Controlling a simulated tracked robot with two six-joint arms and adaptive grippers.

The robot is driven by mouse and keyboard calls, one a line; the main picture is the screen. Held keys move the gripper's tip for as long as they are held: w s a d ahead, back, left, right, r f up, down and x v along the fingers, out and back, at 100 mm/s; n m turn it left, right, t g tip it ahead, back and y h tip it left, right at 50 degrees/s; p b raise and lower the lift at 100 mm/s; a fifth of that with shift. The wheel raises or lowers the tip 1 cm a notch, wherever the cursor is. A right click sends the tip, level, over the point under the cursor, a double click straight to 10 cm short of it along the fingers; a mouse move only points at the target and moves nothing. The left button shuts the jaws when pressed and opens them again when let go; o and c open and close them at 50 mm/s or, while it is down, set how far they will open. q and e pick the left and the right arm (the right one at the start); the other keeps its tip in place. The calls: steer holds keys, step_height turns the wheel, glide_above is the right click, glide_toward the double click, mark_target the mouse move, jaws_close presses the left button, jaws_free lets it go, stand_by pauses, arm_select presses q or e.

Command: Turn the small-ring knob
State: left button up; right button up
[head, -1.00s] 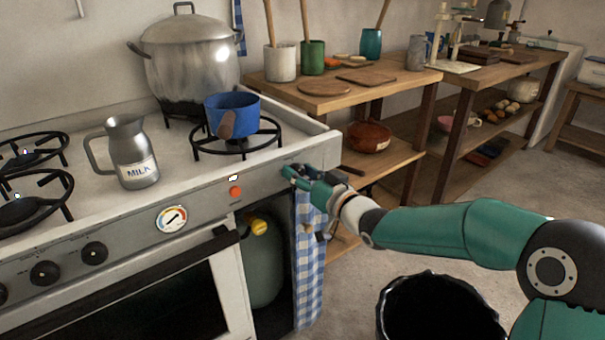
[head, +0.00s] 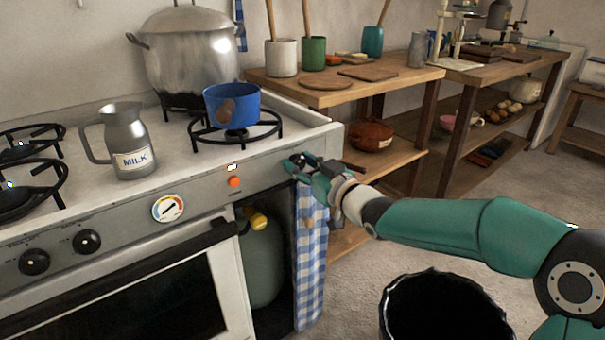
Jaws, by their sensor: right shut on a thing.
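My right gripper (head: 297,167) is at the right end of the stove's front panel, with its fingers closed around a small dark knob (head: 296,160). The fingers hide most of this knob. No flame is visible under the pan. My left gripper is not in view.
A milk jug (head: 128,140) and a large steel pot (head: 192,60) stand on the stove. Two other black knobs (head: 87,241) and a dial (head: 168,208) are further left on the panel. A checked towel (head: 312,255) hangs just below my gripper. A black bin (head: 440,305) stands below my arm.

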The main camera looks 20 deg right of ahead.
steer(key=n+b, duration=0.1)
steer(key=n, duration=0.1)
steer(key=n+b, duration=0.1)
steer(key=b, duration=0.1)
steer(key=n+b, duration=0.1)
steer(key=n, duration=0.1)
steer(key=shift+a+f+n, duration=0.1)
steer(key=shift+f+n, duration=0.2)
steer(key=shift+s+a+n+b, duration=0.1)
steer(key=shift+n+b, duration=1.45)
steer(key=shift+n, duration=0.65)
steer(key=o, duration=1.1)
steer(key=shift+o, duration=0.2)
steer(key=shift+r, duration=0.1)
steer(key=shift+s, duration=0.1)
steer(key=shift+s+d, duration=0.2)
steer(key=shift+s, duration=0.05)
steer(key=v, duration=1.1)
